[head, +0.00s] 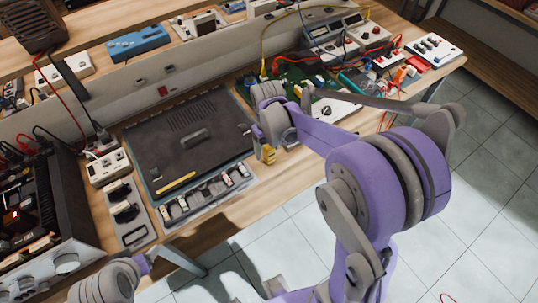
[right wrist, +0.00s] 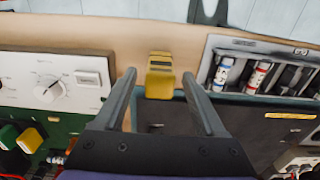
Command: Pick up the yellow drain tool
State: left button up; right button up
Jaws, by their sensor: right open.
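The yellow drain tool (right wrist: 160,76) appears as a short, blocky yellow piece at the bench's front edge in the right wrist view. It also shows in the head view (head: 268,154), just below my right wrist. My right gripper (right wrist: 159,88) is open, with one finger on each side of the yellow piece in the picture. I cannot tell whether either finger touches it. In the head view my right gripper (head: 259,138) is small and partly hidden by its own wrist. A small part of my left gripper (head: 148,259) shows at lower left; its jaws cannot be made out.
A dark panel (head: 165,135) with a thin yellow stick (head: 176,183) lies left of my right gripper. A tray of fuse-like parts (head: 210,194) lines the front edge. A green circuit board (head: 290,75) and a white dial box (right wrist: 58,84) are close by. Tiled floor (head: 490,185) is clear.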

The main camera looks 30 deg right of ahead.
aim_at(269, 156)
jog(key=f, duration=0.3)
jog(key=shift+s+f, duration=0.3)
jog(key=shift+f, duration=0.05)
grip_shut()
